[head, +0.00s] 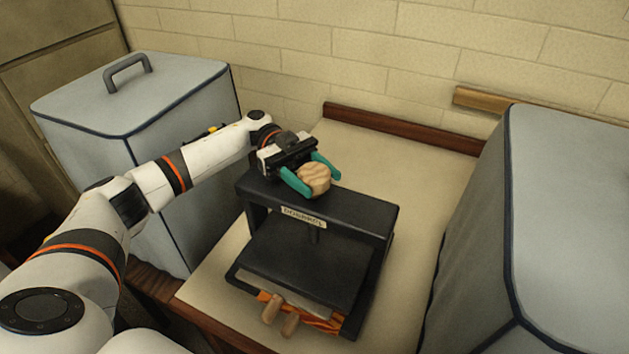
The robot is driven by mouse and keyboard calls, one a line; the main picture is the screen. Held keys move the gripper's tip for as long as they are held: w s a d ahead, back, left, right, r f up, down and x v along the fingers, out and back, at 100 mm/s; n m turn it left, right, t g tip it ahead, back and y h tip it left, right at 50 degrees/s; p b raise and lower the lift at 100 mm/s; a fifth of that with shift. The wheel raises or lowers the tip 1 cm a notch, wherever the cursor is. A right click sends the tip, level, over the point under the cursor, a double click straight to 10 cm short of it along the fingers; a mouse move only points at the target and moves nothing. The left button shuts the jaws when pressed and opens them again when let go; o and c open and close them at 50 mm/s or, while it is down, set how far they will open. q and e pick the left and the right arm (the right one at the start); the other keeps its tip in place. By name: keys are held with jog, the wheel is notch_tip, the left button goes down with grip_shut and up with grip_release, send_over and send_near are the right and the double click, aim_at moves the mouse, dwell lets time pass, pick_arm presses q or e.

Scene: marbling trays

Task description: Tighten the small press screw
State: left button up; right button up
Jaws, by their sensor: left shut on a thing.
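The small press (364,218) is a black frame with a nameplate, standing on the pale table. A wooden round knob (314,180) sits on top of the press's crossbar, above the screw shaft (315,236) that shows below the bar. My left gripper (311,179) has teal fingers on either side of the knob and is shut on it. A dark flat plate (305,262) lies inside the press below the screw. My right gripper is not in view.
Two wooden handles (281,318) and orange material (325,318) stick out at the press's front. Large grey-blue bins stand at left (150,90) and right (570,190). The tabletop (415,165) is clear behind the press. A brick wall is behind.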

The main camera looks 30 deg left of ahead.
aim_at(315, 171)
pick_arm(q)
jog(key=shift+m+g+y+b, duration=0.35)
jog(key=shift+m+g, duration=0.35)
jog(key=shift+g, duration=0.3)
jog(key=o, duration=1)
jog(key=shift+r, duration=0.1)
notch_tip(315, 171, up, 10)
jog(key=shift+f+b, duration=0.1)
jog(key=shift+b, duration=0.25)
